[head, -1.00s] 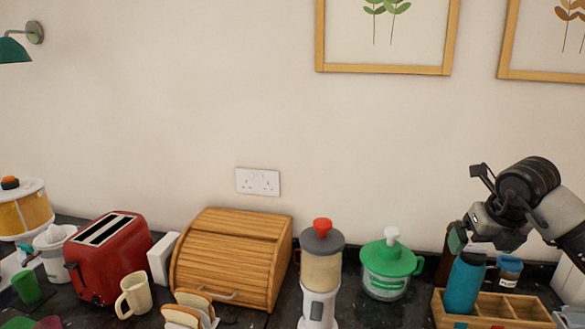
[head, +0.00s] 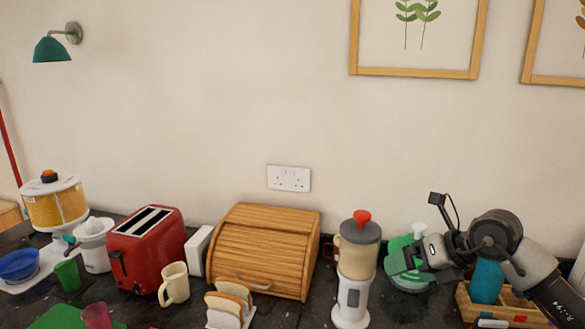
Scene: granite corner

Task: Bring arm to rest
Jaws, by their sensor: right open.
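My right arm comes in from the right edge. Its gripper (head: 409,257) is open, with nothing seen between the fingers, and is above the counter. It points left and covers part of the green-lidded chopper (head: 398,282). The arm also passes in front of the wooden caddy (head: 464,300) and the teal bottle (head: 487,281). My left gripper is not in view.
Left of the gripper stand a blender (head: 356,262), a wooden bread bin (head: 262,252), a toast rack (head: 229,305), a cream mug (head: 174,284) and a red toaster (head: 146,250).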

